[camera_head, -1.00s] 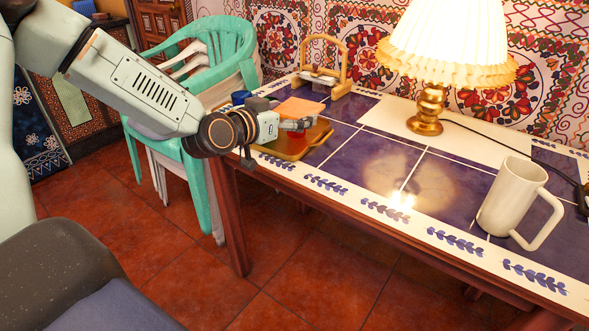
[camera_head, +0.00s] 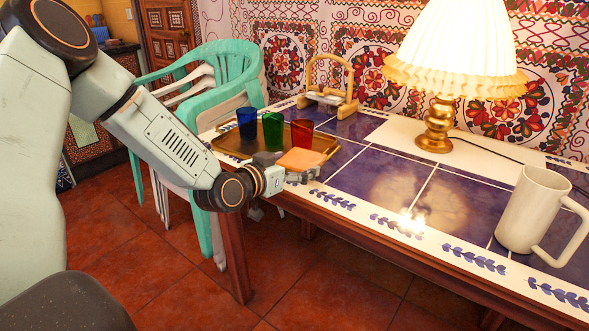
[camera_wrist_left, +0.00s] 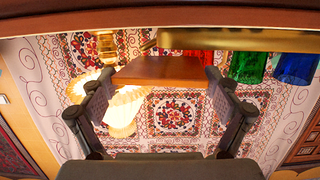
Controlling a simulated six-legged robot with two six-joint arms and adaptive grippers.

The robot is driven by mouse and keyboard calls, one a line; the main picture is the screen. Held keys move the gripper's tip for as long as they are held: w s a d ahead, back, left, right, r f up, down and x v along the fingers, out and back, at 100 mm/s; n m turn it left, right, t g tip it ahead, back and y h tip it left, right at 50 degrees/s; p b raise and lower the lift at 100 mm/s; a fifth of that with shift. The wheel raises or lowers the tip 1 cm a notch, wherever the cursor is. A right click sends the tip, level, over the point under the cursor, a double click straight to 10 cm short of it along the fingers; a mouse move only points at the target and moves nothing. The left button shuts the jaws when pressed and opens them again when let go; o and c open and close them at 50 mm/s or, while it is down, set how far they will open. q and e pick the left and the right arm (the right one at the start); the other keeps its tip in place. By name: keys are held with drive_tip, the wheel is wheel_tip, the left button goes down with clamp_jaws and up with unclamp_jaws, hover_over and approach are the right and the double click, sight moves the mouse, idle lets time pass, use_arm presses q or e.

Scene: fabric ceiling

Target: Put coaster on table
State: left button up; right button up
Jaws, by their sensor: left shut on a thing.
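The coaster (camera_head: 302,159) is a thin, flat orange-brown square. My left gripper (camera_head: 292,171) is shut on it at the table's front edge, just in front of the tray. In the left wrist view the coaster (camera_wrist_left: 160,70) lies between the two dark fingers of the left gripper (camera_wrist_left: 160,88). The table (camera_head: 385,182) has a dark blue tiled top with a white, leaf-patterned border. I cannot tell the exact gap between coaster and tabletop. My right gripper is not in view.
A brown tray (camera_head: 230,144) holds a blue glass (camera_head: 247,123), a green glass (camera_head: 272,131) and a red glass (camera_head: 301,134). A wooden holder (camera_head: 330,92), a lit lamp (camera_head: 437,125) and a white mug (camera_head: 533,212) stand on the table. The middle front of the tabletop is clear.

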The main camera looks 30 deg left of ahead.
use_arm(q)
drive_tip(key=shift+r, duration=0.15)
drive_tip(key=shift+s, duration=0.15)
drive_tip(key=shift+f, duration=0.5)
drive_tip(key=o, duration=0.8)
drive_tip(key=shift+w, duration=0.2)
drive_tip(key=shift+o, duration=1)
drive_tip(key=shift+s+r, duration=0.15)
